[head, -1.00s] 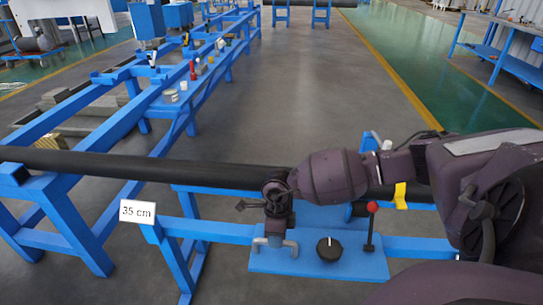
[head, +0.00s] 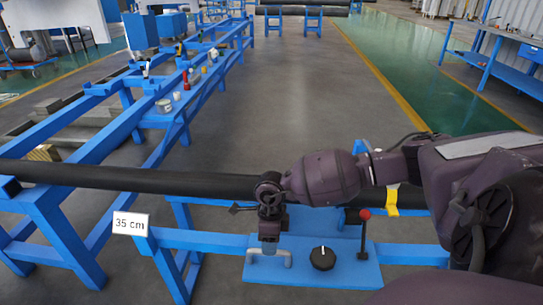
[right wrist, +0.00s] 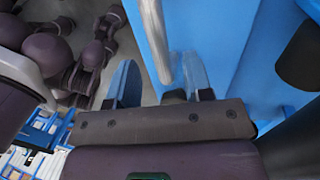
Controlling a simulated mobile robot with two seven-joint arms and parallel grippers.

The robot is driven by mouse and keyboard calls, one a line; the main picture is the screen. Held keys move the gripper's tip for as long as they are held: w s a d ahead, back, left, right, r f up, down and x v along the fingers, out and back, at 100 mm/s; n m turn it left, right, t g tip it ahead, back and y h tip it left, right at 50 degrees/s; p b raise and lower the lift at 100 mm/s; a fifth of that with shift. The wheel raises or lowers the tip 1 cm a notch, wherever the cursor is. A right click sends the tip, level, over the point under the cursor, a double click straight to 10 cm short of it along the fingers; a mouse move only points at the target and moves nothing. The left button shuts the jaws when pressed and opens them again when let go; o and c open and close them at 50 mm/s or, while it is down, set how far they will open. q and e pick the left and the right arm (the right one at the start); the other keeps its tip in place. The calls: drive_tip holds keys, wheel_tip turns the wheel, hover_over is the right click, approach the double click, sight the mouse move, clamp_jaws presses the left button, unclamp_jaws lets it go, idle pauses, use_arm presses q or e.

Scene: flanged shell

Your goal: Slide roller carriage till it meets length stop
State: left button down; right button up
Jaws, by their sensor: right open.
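The roller carriage shows in the head view as a blue plate (head: 312,270) on a blue rail, with a grey U-shaped handle (head: 286,257), a black knob and a red-topped lever. In the head view my right gripper (head: 269,244) points down at the handle. In the right wrist view the gripper (right wrist: 160,88) is open, with the grey handle bar (right wrist: 156,35) between its two fingers. Whether a finger touches the bar I cannot tell. A white "35 cm" sign (head: 130,224) stands at the rail's left end, apart from the plate. I cannot make out the stop itself. My left gripper is out of view.
A long black pipe (head: 130,178) lies across behind the rail, partly hidden by my right arm. A yellow strip (head: 391,201) shows near it at right. The rail (head: 205,240) between sign and plate is clear. Blue racks (head: 150,120) stand at left.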

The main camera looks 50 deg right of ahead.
wheel_tip(320, 180, up, 8)
drive_tip(key=d+p, duration=0.1)
drive_tip(key=shift+w+d, duration=0.15)
drive_tip(key=shift+w, duration=0.3)
drive_tip(key=shift+r, duration=0.1)
drive_tip(key=shift+w, duration=0.1)
